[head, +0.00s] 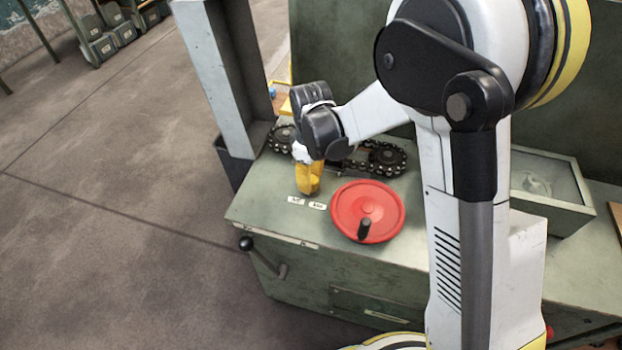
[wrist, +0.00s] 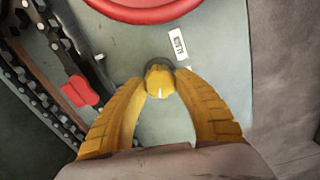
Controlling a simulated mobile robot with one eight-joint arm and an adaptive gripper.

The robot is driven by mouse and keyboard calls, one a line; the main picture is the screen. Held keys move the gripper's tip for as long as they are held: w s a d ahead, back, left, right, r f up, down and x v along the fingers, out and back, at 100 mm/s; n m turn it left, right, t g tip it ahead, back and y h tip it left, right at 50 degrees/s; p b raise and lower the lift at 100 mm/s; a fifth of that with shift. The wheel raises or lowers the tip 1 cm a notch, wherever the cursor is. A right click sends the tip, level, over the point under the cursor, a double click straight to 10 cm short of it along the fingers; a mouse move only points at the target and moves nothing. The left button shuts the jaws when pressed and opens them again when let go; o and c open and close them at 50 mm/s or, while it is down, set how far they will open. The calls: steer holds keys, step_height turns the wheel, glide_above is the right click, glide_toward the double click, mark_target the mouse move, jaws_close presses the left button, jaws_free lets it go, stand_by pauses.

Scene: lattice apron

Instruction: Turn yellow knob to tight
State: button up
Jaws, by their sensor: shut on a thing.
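The yellow knob (wrist: 161,84) sits on a dark round base on the green machine top, with a white pointer mark on it. My gripper (wrist: 158,85) has its yellow fingers closed around the knob, one on each side. In the head view my gripper (head: 308,180) points down at the machine top and hides the knob. A white label (wrist: 178,44) with dark print lies beside the knob, and part of another is hidden by a finger. Two labels (head: 307,203) show in the head view; I cannot read their words surely.
A red handwheel (head: 367,205) with a black handle stands close to the right of my gripper. A chain with sprockets (head: 388,158) runs behind. A grey post (head: 225,75) rises at left. A black-ended lever (head: 262,256) juts from the front. A red part (wrist: 80,90) lies near the chain.

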steer(key=shift+n, duration=2.2)
steer(key=o, duration=1.2)
steer(key=shift+a, duration=0.1)
step_height(320, 180, up, 12)
steer(key=shift+r, duration=0.1)
